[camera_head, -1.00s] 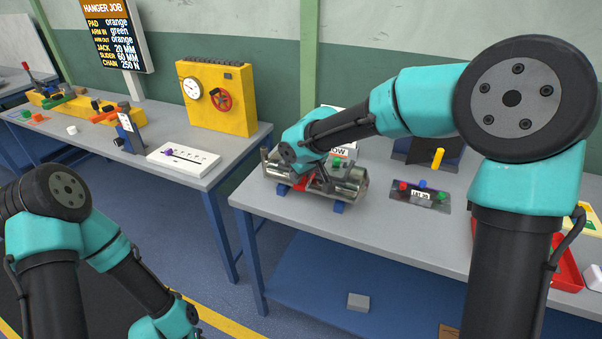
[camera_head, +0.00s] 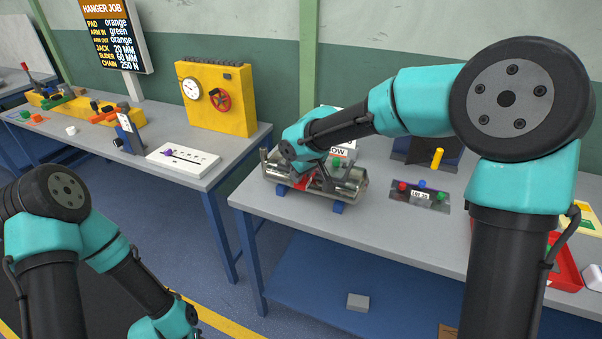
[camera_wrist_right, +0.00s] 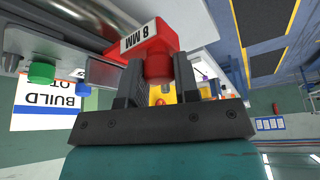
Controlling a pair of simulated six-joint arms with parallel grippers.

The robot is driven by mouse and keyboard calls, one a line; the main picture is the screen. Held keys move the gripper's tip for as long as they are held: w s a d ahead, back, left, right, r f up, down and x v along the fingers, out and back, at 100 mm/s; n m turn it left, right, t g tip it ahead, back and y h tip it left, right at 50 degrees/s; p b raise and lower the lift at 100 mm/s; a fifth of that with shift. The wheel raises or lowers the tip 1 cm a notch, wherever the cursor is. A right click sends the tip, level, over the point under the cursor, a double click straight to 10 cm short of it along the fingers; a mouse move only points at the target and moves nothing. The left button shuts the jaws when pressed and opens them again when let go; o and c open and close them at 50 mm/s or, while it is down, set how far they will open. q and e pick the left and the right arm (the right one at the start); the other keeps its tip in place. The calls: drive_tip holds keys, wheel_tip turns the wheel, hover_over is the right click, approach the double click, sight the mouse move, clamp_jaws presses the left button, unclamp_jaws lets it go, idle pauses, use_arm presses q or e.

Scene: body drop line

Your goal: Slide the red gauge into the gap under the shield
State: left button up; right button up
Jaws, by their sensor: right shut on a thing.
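The red gauge (camera_wrist_right: 150,48), marked 8 MM, is between the fingers of my right gripper (camera_wrist_right: 158,78), which is shut on its grip. Its far end lies beside a shiny metal cylinder (camera_wrist_right: 90,14) in the right wrist view. In the head view, a little red of the gauge (camera_head: 301,181) shows under my right gripper (camera_head: 308,174), at the metal pipe assembly (camera_head: 344,187) on blue supports. I cannot tell which part is the shield, and the gap is hidden. My left arm runs down to the bottom edge; its gripper is out of view.
A panel with red, blue and green knobs (camera_head: 420,195) stands right of the assembly. A white sign (camera_head: 345,150) is behind it. A red tray (camera_head: 565,265) is at the bench's right end. The grey bench top (camera_head: 400,230) is clear in front.

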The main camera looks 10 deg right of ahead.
drive_tip(key=shift+w+d, duration=0.55)
drive_tip(key=shift+w, duration=0.25)
idle(1.5)
drive_tip(key=shift+s+a, duration=0.5)
drive_tip(key=shift+s, duration=0.2)
drive_tip(key=shift+s+a, duration=0.45)
drive_tip(key=shift+s, duration=0.25)
idle(0.8)
drive_tip(key=shift+r, duration=0.1)
drive_tip(key=shift+r, duration=2.95)
drive_tip(key=s+d+f+m+h, duration=0.1)
drive_tip(key=s+d+m+h, duration=0.1)
drive_tip(key=d+m, duration=0.3)
drive_tip(key=s+d, duration=0.1)
drive_tip(key=d, duration=0.3)
drive_tip(key=shift+s+d+f+m+t, duration=0.2)
drive_tip(key=shift+d+f+m+t, duration=0.1)
drive_tip(key=shift+m, duration=0.1)
